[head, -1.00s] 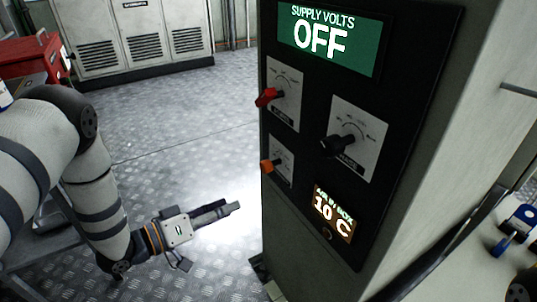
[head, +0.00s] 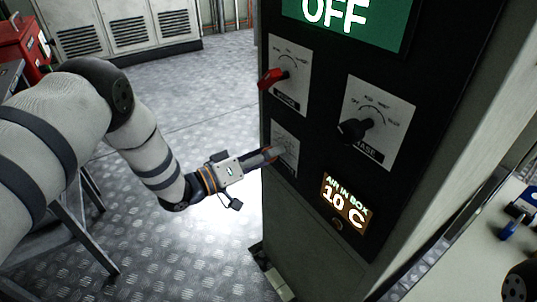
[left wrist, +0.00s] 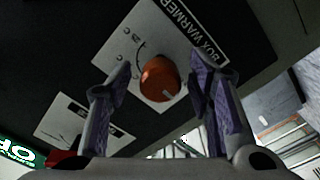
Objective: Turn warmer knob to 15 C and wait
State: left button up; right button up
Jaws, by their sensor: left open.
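The orange warmer knob (left wrist: 160,79) sits on a white plate (left wrist: 147,30) marked "BOX WARMER" in the left wrist view. My left gripper (left wrist: 165,82) is open, with one finger on each side of the knob; I cannot tell whether either finger touches it. In the head view my left gripper (head: 272,153) is at the panel's lower left plate and hides most of the knob. The "AIR IN BOX" display (head: 345,203) reads 10 C. My right gripper is not in view.
On the same panel are a red knob (head: 272,78) at upper left, a black knob (head: 353,129) to the right, and a green display (head: 345,20) reading OFF. A small table (head: 480,235) with blue items stands at the right.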

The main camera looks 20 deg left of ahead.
pick_arm(q)
jog(key=shift+w, duration=0.1)
jog(key=shift+c, duration=0.2)
grip_shut()
jog(key=shift+m, duration=0.3)
jog(key=m+p, duration=0.1)
jog(key=m, duration=0.2)
jog(key=shift+r+m, duration=0.1)
jog(key=shift+m, duration=0.2)
jog(key=m+p, duration=0.1)
jog(key=m, duration=0.3)
jog(key=shift+m, duration=0.3)
jog(key=m+p, duration=0.1)
jog(key=m, duration=0.3)
jog(key=shift+d, duration=0.1)
jog(key=shift+m+p, duration=0.45)
jog(key=shift+m, duration=2.05)
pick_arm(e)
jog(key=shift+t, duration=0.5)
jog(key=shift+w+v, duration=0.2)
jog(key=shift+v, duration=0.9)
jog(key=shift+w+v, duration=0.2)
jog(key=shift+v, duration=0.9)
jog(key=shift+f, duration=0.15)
